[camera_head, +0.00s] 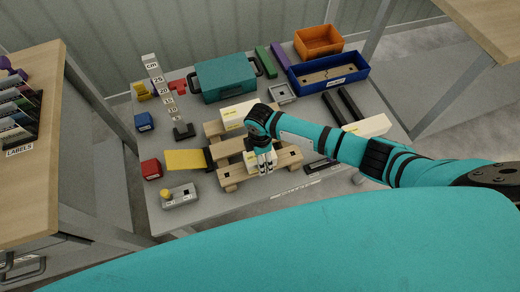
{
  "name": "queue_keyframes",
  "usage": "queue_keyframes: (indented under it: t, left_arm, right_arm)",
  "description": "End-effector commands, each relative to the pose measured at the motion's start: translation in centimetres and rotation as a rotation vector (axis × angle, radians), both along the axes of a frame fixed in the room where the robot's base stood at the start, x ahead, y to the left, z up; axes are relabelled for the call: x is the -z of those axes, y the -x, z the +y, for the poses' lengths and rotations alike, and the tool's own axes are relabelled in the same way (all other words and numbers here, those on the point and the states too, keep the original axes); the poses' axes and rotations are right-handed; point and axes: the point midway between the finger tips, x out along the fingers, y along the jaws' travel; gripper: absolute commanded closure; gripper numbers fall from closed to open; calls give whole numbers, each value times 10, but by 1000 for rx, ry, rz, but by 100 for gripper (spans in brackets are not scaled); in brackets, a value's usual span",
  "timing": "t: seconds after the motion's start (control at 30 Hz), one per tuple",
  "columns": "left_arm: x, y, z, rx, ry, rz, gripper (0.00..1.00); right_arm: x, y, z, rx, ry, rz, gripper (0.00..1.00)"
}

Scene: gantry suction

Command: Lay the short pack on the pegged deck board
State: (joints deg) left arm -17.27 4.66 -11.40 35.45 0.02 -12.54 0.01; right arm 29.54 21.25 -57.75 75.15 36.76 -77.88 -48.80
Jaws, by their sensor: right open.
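My right gripper (265,172) points down over the front of the wooden pallet, open. A small cream pack (251,163) lies on the pallet's front deck board (290,157), right behind and beside the fingers. It looks like the short pack, and the gripper partly hides it. I cannot tell whether the fingers touch it. The front board has small dark spots, perhaps pegs or holes. A larger cream pack (238,112) lies at the back of the pallet. Another long cream pack (368,127) lies at the right by black rails. My left gripper is not in view.
A teal case (226,78), a blue bin (345,84) and an orange bin (320,40) stand at the back. A yellow plate (185,159), a red block (151,170) and a grey switch box (181,198) are at the left. My right arm crosses the table's right side.

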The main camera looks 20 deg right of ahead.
Motion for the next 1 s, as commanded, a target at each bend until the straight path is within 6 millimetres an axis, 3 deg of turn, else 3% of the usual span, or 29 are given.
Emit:
queue_keyframes:
  t: [0.5, 0.7, 1.0]
  left_arm:
    - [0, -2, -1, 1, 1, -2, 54]
    - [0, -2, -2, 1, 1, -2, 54]
    - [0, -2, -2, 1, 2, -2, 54]
  right_arm:
    - [-98, -2, 1, -1, -2, -6, 16]
    - [-114, -1, 0, 0, -1, -3, 16]
    - [-116, -1, 0, 0, -1, -2, 16]
